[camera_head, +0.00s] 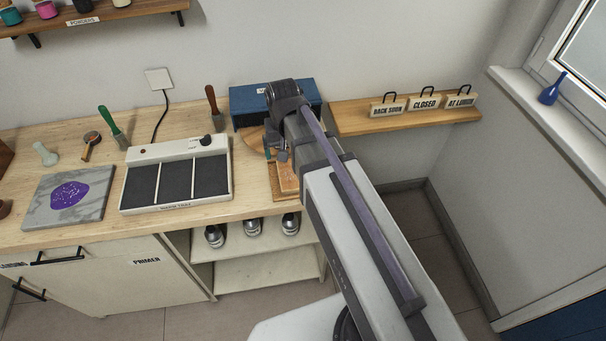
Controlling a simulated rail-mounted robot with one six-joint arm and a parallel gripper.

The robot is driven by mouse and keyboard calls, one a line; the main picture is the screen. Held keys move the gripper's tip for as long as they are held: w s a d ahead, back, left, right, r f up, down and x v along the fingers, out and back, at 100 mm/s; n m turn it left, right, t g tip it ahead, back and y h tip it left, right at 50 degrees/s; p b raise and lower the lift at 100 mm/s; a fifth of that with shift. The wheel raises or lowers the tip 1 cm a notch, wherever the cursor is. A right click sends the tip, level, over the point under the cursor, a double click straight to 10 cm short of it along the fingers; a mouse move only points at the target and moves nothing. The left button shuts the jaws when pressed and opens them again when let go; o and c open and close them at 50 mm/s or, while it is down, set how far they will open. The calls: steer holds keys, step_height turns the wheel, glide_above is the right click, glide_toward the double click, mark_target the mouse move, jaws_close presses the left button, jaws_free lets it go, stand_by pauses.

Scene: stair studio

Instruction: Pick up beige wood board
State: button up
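Part of a light tan wooden piece (251,138) shows on the counter just left of my arm, in front of the blue box. A warmer orange-brown board (288,181) lies at the counter's right end, partly covered by my arm. I cannot tell for sure which of these is the beige wood board. My gripper (277,152) is at the far end of my arm, over this part of the counter and close to both pieces. My arm hides most of it, and its fingers and any contact are not clear.
A white device with dark panels (175,175) stands on the counter to the left, near a marble slab (68,195). A blue box (245,105) stands against the wall behind. A wooden shelf (405,115) with small signs is at right. Metal cans (252,227) sit below the counter.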

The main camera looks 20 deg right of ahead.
mark_target(288, 174)
step_height(288, 174, down, 10)
steer(key=b, duration=0.9)
steer(key=shift+f, duration=0.2)
steer(key=shift+d+r, duration=0.1)
steer(key=shift+r, duration=0.15)
steer(key=c, duration=1)
step_height(288, 174, up, 10)
steer(key=p, duration=1)
steer(key=shift+r+p, duration=0.15)
steer(key=shift+p, duration=0.2)
